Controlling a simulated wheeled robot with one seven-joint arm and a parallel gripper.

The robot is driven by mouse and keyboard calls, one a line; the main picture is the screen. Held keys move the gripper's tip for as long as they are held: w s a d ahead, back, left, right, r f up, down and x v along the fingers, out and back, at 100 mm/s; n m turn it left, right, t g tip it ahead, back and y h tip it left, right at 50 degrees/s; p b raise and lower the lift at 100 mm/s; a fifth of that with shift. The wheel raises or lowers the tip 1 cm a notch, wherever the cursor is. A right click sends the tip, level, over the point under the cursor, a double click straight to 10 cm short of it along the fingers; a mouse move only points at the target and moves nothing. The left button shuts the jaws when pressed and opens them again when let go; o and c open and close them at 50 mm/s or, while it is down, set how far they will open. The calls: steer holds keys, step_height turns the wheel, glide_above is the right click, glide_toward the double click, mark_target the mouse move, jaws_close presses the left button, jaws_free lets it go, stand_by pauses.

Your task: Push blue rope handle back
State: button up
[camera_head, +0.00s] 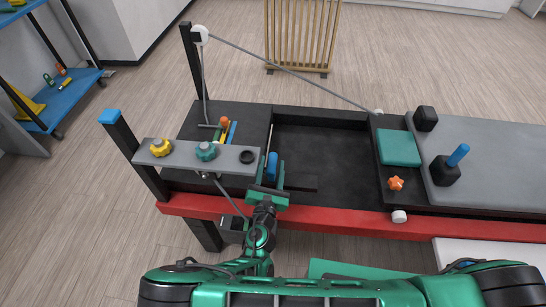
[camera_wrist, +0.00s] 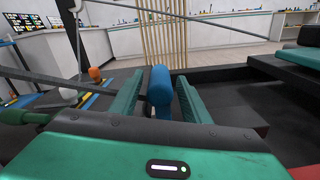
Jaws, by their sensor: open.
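A blue upright handle (camera_head: 272,165) stands at the left part of the dark bench recess. In the wrist view the blue handle (camera_wrist: 160,88) shows as a rounded post between my two green fingers. My gripper (camera_head: 269,172) is open, with one finger on each side of the post. I cannot tell whether either finger touches it. The lower end of the post is hidden behind my gripper. A grey rope (camera_head: 290,72) runs from a white pulley (camera_head: 201,35) on a black post down to the right. Its link to the blue handle is not visible.
A grey shelf (camera_head: 225,154) with yellow and teal knobs stands left of my gripper. A red rail (camera_head: 350,228) runs along the bench front. To the right are a teal pad (camera_head: 399,148), an orange knob (camera_head: 396,183) and a blue-topped lever (camera_head: 457,155). The recess middle is clear.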

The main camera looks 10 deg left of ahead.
mark_target(270, 176)
steer(key=shift+s+d, duration=0.2)
steer(key=shift+s, duration=2.45)
steer(key=shift+s, duration=0.15)
